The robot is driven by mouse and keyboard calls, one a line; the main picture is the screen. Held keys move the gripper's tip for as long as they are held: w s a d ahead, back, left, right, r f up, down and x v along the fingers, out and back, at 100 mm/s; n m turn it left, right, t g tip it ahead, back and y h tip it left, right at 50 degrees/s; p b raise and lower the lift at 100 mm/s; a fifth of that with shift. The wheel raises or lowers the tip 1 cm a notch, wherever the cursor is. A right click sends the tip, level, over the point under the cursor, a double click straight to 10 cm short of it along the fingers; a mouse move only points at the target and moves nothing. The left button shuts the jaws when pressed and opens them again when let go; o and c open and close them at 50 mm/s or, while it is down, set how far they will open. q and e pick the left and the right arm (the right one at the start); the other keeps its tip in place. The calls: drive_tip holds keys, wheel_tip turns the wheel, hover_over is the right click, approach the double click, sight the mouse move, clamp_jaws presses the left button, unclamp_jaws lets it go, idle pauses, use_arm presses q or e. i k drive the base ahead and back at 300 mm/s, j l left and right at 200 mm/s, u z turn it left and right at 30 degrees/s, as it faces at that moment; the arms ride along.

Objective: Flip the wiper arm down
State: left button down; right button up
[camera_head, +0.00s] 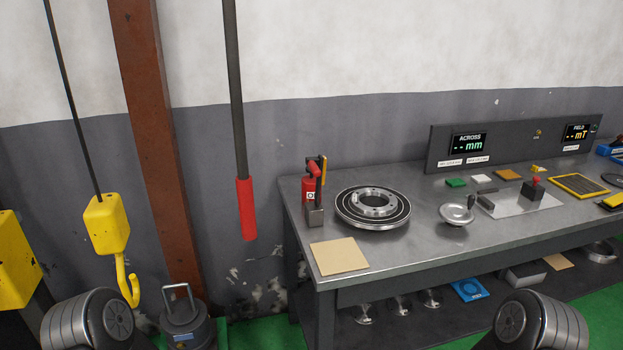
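A small red device (308,189) with a grey block base stands at the left end of the steel workbench (432,256). A short red arm (314,168) and an upright yellow-orange strip (324,172) are at its top; I take these to be the wiper arm, raised. Its joint is too small to make out. A round dark disc with a silver hub (373,205) lies flat just to its right. Only rounded grey links of my own arms show at the bottom left and bottom right. Neither of my grippers is in view.
A hanging rod with a red grip (246,208) is left of the bench. A yellow hook block (106,224) hangs further left. A tan square (338,256) lies at the bench's front left. A silver dish (456,213) and display panel (502,145) are to the right.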

sight(318, 188)
drive_tip(key=u, duration=0.25)
drive_tip(key=l+u, duration=0.9)
drive_tip(key=u, duration=0.15)
drive_tip(key=k+l, duration=0.1)
drive_tip(key=l, duration=0.35)
drive_tip(key=k+l+u, duration=0.15)
drive_tip(key=l, duration=0.8)
drive_tip(key=k+l+u, duration=0.15)
drive_tip(key=l, duration=0.25)
